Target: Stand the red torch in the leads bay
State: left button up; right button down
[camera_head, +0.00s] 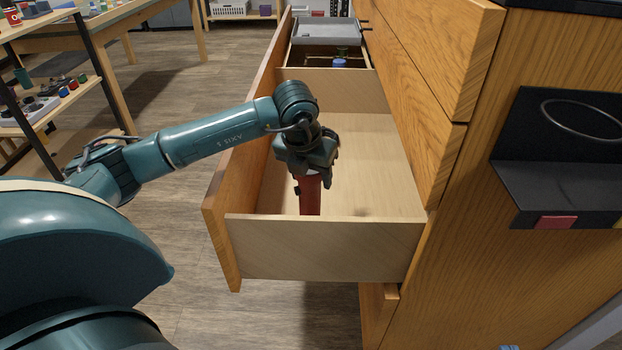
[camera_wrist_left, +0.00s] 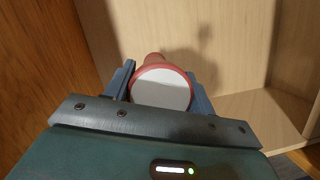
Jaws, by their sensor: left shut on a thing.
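The red torch (camera_head: 310,196) is upright inside the near, large bay of the open drawer, close to the drawer's wooden front panel (camera_head: 236,185). My left gripper (camera_head: 308,172) reaches down from above and is shut on it. In the left wrist view the torch's pale round face with its red rim (camera_wrist_left: 160,68) points up between the two fingers. The torch's lower end is hidden behind the near drawer wall (camera_head: 320,248), so I cannot tell whether it touches the bay floor (camera_head: 375,175). My right gripper is not in view.
A divider (camera_head: 340,92) separates this bay from a farther one holding a small blue item (camera_head: 339,63). A grey tray (camera_head: 325,31) sits behind that. The bay floor right of the torch is clear. Cabinet drawer fronts (camera_head: 440,60) rise along the right.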

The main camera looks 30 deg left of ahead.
pick_arm(q)
jog(key=shift+f, duration=0.3)
jog(key=shift+f, duration=0.15)
jog(key=o, duration=1.4)
pick_arm(e)
jog(key=shift+a, duration=0.1)
pick_arm(q)
jog(key=shift+r, duration=0.4)
jog(key=p+v, duration=0.3)
jog(key=v, duration=0.7)
jog(key=shift+s+r, duration=0.15)
jog(key=shift+r, duration=0.15)
jog(key=shift+s+r, duration=0.2)
jog(key=shift+r, duration=0.35)
pick_arm(e)
jog(key=shift+d+f+m+g+h, duration=0.1)
jog(key=shift+d+m+g+h, duration=0.6)
jog(key=shift+g+h, duration=0.1)
